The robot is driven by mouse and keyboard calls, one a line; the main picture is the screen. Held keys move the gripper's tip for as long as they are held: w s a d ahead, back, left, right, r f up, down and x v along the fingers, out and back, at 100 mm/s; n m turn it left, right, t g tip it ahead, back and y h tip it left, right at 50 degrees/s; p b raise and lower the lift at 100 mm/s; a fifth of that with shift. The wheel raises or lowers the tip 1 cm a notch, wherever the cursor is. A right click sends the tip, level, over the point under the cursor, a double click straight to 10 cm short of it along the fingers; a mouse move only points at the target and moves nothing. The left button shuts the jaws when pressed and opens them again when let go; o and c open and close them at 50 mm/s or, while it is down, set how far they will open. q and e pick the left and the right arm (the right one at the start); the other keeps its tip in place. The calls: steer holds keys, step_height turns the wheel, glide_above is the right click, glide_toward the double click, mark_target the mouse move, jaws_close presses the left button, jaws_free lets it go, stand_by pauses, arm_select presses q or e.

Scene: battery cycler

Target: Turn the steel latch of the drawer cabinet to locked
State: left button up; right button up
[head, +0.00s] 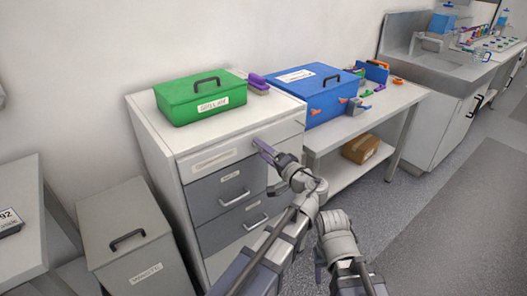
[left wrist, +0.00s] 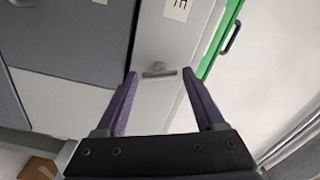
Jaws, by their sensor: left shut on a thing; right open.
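The drawer cabinet (head: 163,153) is a pale unit with grey drawers, standing left of centre in the head view. My left gripper (head: 262,149) reaches the right part of its top front with its purple fingers. In the left wrist view, the steel latch (left wrist: 158,71) is a small grey bar on a pale panel, between the fingertips of my left gripper (left wrist: 158,74). The gripper is shut on it, with the fingers on either side. In the head view the latch is hidden by the gripper.
A green box (head: 200,98) and a purple object (head: 258,82) sit on the cabinet. A blue box (head: 311,97) stands on the bench to the right, with a cardboard box (head: 361,148) on the shelf below. A grey waste bin (head: 127,239) is at left. The floor at right is clear.

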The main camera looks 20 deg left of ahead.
arm_select(q)
steer(key=shift+m, duration=2)
steer(key=o, duration=1.4)
steer(key=shift+c, duration=0.2)
steer(key=shift+s+d, duration=0.1)
